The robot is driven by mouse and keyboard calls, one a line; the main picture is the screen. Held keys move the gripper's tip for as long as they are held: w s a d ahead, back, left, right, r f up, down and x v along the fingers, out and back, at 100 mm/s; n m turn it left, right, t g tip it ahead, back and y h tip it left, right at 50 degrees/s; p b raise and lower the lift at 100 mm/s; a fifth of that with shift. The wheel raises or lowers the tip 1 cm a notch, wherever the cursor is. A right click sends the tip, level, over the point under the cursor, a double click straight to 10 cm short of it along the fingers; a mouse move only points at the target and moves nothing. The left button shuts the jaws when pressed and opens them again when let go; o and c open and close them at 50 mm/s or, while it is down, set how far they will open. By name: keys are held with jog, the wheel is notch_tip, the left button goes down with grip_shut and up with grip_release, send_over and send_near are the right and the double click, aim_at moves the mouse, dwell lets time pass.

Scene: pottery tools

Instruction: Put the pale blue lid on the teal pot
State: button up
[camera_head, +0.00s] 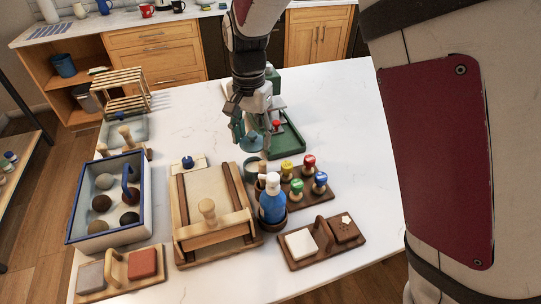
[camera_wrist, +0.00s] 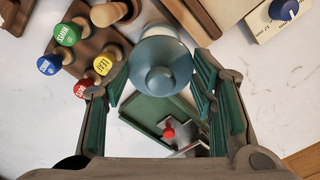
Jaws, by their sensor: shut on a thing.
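The pale blue lid (camera_head: 251,145) is held in my gripper (camera_head: 249,138), above the white table. In the wrist view the lid (camera_wrist: 160,52) is a round disc with a knob between the fingers of my gripper (camera_wrist: 161,86). The teal pot (camera_head: 254,168) stands just below and in front of the lid in the head view, behind the blue bottle. In the wrist view the lid covers most of what lies beneath it; a pale rounded edge shows behind it, and I cannot tell whether the lid touches the pot.
A rack of coloured stamps (camera_head: 309,185) and a blue bottle (camera_head: 272,204) stand close to the pot. A green tray (camera_head: 291,146) with a red-knobbed tool lies behind. A wooden roller board (camera_head: 210,190) and a blue-rimmed crate (camera_head: 91,237) are at left. The table's right side is clear.

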notch_tip(320, 180, down, 3)
jog(key=shift+d+r, duration=0.1)
jog(key=shift+d, duration=0.05)
jog(key=shift+f, duration=2.2)
jog(key=o, duration=1.1)
jog(key=shift+f, duration=0.15)
jog(key=shift+o, duration=0.2)
